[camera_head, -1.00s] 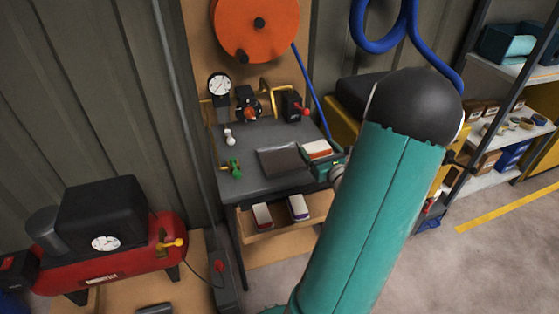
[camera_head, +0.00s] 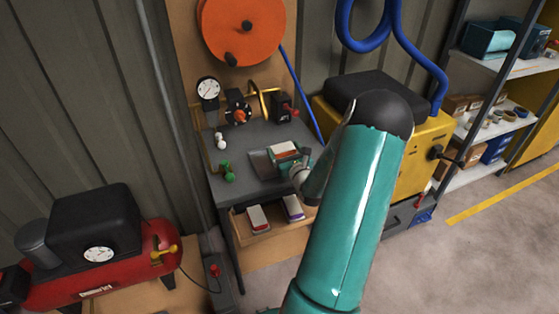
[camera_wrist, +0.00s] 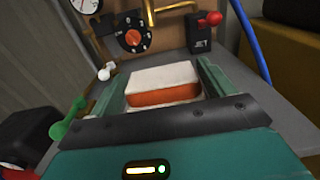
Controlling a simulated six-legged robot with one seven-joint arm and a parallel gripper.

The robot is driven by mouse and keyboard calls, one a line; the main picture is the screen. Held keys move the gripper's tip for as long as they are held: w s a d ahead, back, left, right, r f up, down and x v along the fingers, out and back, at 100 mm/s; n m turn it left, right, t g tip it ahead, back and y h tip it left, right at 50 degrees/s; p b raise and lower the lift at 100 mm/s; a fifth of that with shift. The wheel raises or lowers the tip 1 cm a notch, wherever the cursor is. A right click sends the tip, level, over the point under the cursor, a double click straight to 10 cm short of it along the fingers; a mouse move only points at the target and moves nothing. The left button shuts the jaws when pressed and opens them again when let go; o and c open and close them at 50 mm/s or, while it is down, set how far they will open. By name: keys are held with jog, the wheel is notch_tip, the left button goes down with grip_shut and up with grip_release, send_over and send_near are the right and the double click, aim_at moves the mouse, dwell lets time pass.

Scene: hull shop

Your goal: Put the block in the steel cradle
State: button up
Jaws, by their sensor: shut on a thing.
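The block (camera_head: 284,147), white with an orange band, sits between the fingers of my gripper (camera_head: 287,158). In the wrist view the block (camera_wrist: 163,78) lies between the two teal fingers of my gripper (camera_wrist: 162,88), which are shut on it. The steel cradle looks to be the grey, flat tray (camera_head: 262,163) on the bench top. My gripper and the block cover its right part in the head view. I cannot tell how high the block is above it. The cradle cannot be made out in the wrist view.
The bench (camera_head: 235,188) has white (camera_head: 220,140) and green (camera_head: 228,172) fittings at its left. A gauge (camera_head: 208,89) and valves stand at its back. An open drawer (camera_head: 262,240) below holds two other blocks. A yellow machine (camera_head: 415,150) stands to the right.

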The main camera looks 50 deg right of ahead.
aim_at(280, 153)
jog(key=shift+w+d+f, duration=0.1)
jog(key=shift+w+f, duration=0.9)
jog(key=shift+f, duration=0.2)
jog(key=shift+w+f, duration=0.15)
jog(key=shift+f, duration=1.45)
jog(key=shift+f, duration=0.2)
jog(key=o, duration=0.9)
jog(key=shift+r, duration=0.1)
